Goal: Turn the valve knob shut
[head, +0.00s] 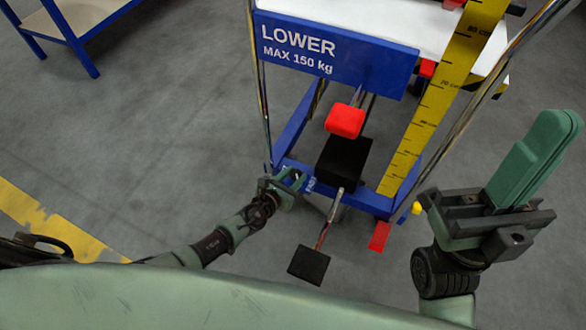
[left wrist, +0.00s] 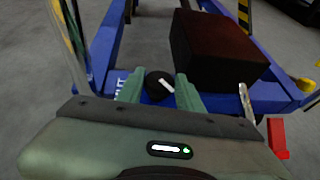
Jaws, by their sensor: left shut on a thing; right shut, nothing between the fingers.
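The valve knob (left wrist: 158,84) is round and black with a white pointer line, on the blue base frame (left wrist: 220,92) of a lift cart. In the left wrist view the white line lies slanted, from upper left to lower right. My left gripper (head: 293,182) is at the front left of that frame. Its green fingers (left wrist: 159,90) stand on both sides of the knob and are shut on it. In the head view the knob is hidden by the gripper. A partly covered white label sits left of the knob. My right gripper (head: 530,158) is shut and empty, raised at the right.
A black box (head: 343,158) stands right of the knob. A black pedal (head: 309,264) on a rod juts out in front. A red pedal (head: 380,236) is at the frame's right. A yellow ruler (head: 440,95) and a blue "LOWER" sign (head: 335,48) are above.

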